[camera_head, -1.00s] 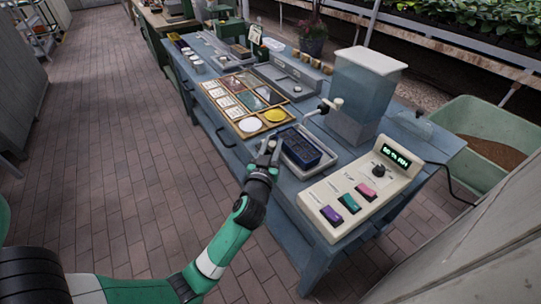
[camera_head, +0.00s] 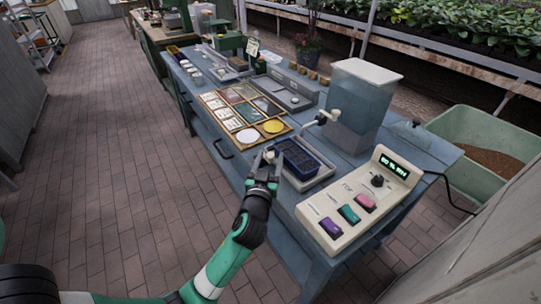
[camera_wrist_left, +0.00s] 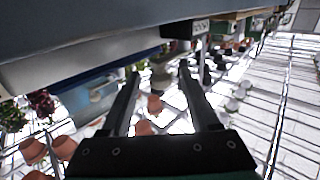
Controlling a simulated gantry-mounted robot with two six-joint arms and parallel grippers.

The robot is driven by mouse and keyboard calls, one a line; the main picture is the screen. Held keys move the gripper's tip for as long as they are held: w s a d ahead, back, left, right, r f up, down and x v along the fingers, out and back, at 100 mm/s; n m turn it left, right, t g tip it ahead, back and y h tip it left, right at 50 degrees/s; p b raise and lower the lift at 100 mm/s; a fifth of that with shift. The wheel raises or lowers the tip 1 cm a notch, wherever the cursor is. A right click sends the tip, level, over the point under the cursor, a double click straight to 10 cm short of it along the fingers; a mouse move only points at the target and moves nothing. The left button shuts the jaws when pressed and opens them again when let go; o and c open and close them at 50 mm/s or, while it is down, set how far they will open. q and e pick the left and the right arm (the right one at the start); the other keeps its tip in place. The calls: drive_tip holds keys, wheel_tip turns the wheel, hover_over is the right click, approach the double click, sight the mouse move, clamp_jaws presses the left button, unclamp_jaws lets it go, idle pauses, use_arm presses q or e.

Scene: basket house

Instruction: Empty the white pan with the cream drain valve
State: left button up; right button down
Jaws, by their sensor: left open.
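The white pan (camera_head: 322,178) sits on the blue-grey bench, with a dark blue tray (camera_head: 298,157) inside it. A small cream knob, seemingly the drain valve (camera_head: 268,155), shows at the pan's left end. My left gripper (camera_head: 264,166) is open at that end, its fingertips close to the knob; I cannot tell whether they touch it. In the left wrist view the open fingers (camera_wrist_left: 160,80) have nothing clearly held between them. The pan's inside is mostly hidden by the tray. My right gripper is not in view.
A clear water tank (camera_head: 362,105) with a cream-handled tap (camera_head: 333,116) stands behind the pan. A control box (camera_head: 358,200) with coloured buttons is to the right. A wooden sample tray (camera_head: 245,112) lies to the left. The brick floor beside the bench is clear.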

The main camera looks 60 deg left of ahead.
use_arm(q)
drive_tip(key=p+v, duration=0.3)
drive_tip(key=v, duration=0.7)
drive_tip(key=shift+d+p, duration=0.2)
drive_tip(key=shift+p, duration=0.15)
drive_tip(key=shift+s, duration=0.1)
